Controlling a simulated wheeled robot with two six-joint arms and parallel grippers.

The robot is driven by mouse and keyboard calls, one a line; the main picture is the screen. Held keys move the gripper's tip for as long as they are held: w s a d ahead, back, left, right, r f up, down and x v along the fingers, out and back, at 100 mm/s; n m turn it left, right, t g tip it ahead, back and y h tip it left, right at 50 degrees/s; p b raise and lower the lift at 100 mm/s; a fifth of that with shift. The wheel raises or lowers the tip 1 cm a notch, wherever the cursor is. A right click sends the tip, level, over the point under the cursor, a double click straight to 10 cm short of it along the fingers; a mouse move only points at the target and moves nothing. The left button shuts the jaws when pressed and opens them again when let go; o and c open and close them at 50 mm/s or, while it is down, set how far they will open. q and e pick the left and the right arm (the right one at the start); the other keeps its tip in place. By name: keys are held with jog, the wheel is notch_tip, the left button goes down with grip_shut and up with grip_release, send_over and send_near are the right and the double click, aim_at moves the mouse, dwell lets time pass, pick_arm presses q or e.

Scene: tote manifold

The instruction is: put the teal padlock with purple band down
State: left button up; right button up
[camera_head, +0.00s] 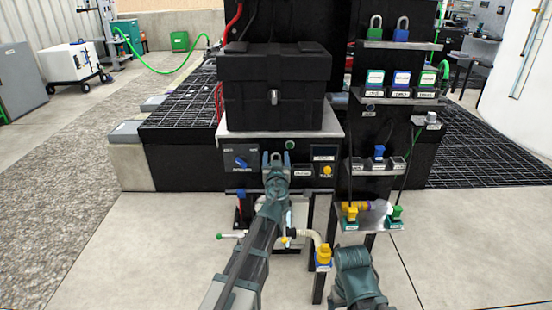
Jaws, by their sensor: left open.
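I cannot make out a teal padlock with a purple band in this view. Two padlocks stand upright on the top right shelf: a green padlock (375,32) and a blue padlock (401,33). My left gripper (274,158) is open, in front of the control panel below the black box. Nothing shows clearly between its fingers. It is well below and left of the two padlocks. Of my right arm only a teal link shows at the lower right; its gripper is not visible.
The black box (277,92) sits on a metal ledge. The control panel (241,158) has a blue handle and buttons. Labelled blocks (401,79) stand on the middle shelf. A lower shelf carries yellow, purple and green fittings (396,213). A pipe with a yellow fitting (323,255) stands low. Floor is free at left.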

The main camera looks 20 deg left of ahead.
pick_arm(q)
jog(key=v, duration=1.2)
jog(key=s+d+f+g+y, duration=0.1)
jog(key=s+f+g, duration=0.4)
jog(key=f, duration=0.2)
jog(key=s+d+f+g, duration=0.1)
jog(key=s+f+g, duration=0.4)
jog(key=f, duration=0.3)
jog(key=s+d+f+m+g+h, duration=0.2)
jog(key=s+d+f+m+g, duration=0.1)
jog(key=s+d, duration=0.2)
jog(key=s+d+f+m+g+h, duration=0.2)
jog(key=s+d, duration=0.4)
jog(key=s, duration=0.3)
jog(key=f+m+g, duration=0.1)
jog(key=m+g, duration=0.1)
jog(key=shift+s+d+f+g+h, duration=0.2)
jog(key=shift+s+f+g+h, duration=0.1)
jog(key=shift+s+f, duration=0.05)
